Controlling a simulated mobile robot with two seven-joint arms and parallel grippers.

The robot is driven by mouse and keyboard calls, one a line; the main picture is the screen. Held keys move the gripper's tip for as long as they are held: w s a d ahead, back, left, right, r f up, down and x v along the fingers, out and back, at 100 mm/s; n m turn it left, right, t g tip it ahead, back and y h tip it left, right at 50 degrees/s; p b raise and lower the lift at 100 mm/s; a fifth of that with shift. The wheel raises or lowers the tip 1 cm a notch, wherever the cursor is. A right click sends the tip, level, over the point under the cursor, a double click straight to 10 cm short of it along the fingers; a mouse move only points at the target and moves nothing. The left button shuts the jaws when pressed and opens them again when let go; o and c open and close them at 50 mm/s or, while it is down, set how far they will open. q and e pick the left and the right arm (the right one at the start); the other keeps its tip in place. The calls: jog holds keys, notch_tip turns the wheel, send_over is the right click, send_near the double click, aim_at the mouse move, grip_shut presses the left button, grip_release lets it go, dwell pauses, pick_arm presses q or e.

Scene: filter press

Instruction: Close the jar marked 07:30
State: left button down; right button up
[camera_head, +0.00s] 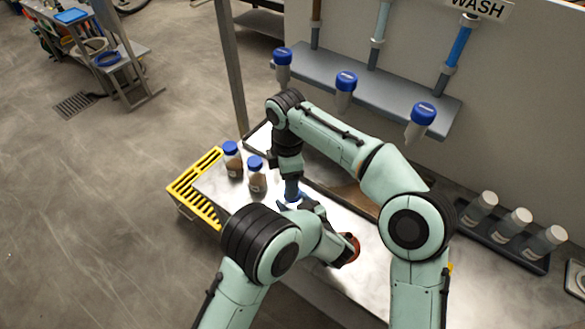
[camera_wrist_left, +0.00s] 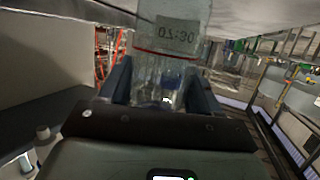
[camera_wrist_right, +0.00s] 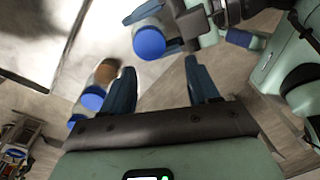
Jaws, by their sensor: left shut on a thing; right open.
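The jar marked 07:30 (camera_wrist_left: 175,38) is clear, with a red line below its label, and sits between the fingers of my left gripper (camera_wrist_left: 160,88), which is shut on it. In the right wrist view, a clear jar with a blue lid (camera_wrist_right: 149,42) shows beside my left gripper's dark parts. I cannot tell how tightly that lid sits. My right gripper (camera_wrist_right: 160,82) is open and empty, just short of the blue lid. In the head view my right gripper (camera_head: 291,188) points down close above my left gripper (camera_head: 303,206), and the arms largely hide the jar.
Two blue-lidded jars with brown contents (camera_head: 256,176) stand near the yellow rack (camera_head: 190,190) at the table's left. A grey shelf (camera_head: 380,97) carries several blue-capped containers. A dark tray (camera_head: 535,262) with clear bottles is at right. My arms cover the middle of the table.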

aim_at(293, 204)
jog(key=n, duration=0.3)
jog(key=r+n, duration=0.1)
jog(key=shift+w+d, duration=0.25)
jog(key=shift+d, duration=0.05)
jog(key=n, duration=0.2)
jog(key=r+n, duration=0.1)
jog(key=n, duration=0.1)
jog(key=shift+w+d+r+t, duration=0.1)
jog(key=shift+w+d+t, duration=0.15)
jog(key=shift+t, duration=0.15)
notch_tip(293, 204, down, 8)
jog(key=shift+f, duration=0.1)
